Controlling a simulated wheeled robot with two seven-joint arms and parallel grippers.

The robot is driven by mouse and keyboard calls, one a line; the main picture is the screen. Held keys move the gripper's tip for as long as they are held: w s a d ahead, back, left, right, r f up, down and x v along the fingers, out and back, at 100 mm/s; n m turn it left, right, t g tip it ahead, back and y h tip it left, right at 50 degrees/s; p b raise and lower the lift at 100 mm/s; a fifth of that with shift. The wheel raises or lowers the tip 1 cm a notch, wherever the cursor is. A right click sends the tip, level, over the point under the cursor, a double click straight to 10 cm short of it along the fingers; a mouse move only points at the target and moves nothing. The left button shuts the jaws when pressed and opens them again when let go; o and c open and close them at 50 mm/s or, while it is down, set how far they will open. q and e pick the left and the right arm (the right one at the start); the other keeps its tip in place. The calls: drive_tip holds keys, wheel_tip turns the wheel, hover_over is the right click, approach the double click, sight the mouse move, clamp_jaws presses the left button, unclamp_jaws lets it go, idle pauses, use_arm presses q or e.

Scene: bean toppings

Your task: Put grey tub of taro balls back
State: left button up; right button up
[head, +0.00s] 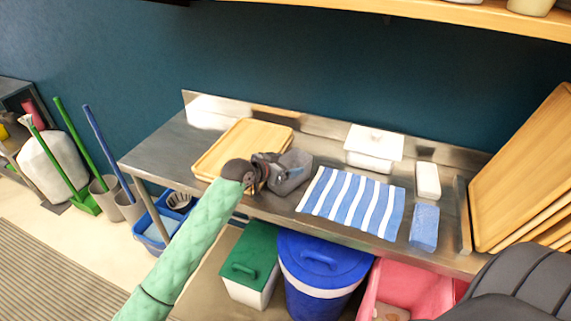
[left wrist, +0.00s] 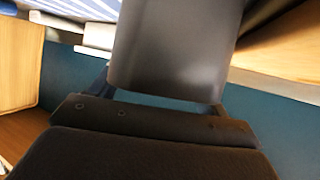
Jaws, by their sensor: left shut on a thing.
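The grey tub (head: 291,171) is held by my left gripper (head: 270,170) over the steel table, between the wooden tray and the striped cloth. In the left wrist view the grey tub (left wrist: 175,50) fills the upper middle, close to the gripper body. The fingers are mostly hidden, but the gripper is shut on the tub. I cannot see inside the tub or tell whether it touches the table. My right gripper is not in view; only a dark part at the lower right of the head view shows.
A wooden tray (head: 213,162) lies left on the steel table (head: 150,150). A blue-striped cloth (head: 352,199), white lidded box (head: 373,146), white block (head: 428,180) and blue sponge (head: 424,227) lie to the right. Wooden boards (head: 520,170) lean at far right. A wooden shelf (head: 460,15) is above.

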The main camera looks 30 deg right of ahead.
use_arm(q)
drive_tip(key=shift+f, duration=0.1)
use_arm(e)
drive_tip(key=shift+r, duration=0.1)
use_arm(q)
drive_tip(key=o, duration=1.1)
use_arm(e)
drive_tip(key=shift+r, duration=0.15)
use_arm(q)
drive_tip(key=shift+r, duration=0.2)
drive_tip(key=shift+s+a, duration=0.15)
drive_tip(key=shift+a, duration=0.3)
drive_tip(key=b+v, duration=0.3)
drive_tip(key=v, duration=0.8)
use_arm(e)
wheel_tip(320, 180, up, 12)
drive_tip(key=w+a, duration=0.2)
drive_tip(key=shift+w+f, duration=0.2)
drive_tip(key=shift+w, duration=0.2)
use_arm(q)
drive_tip(key=shift+r, duration=0.15)
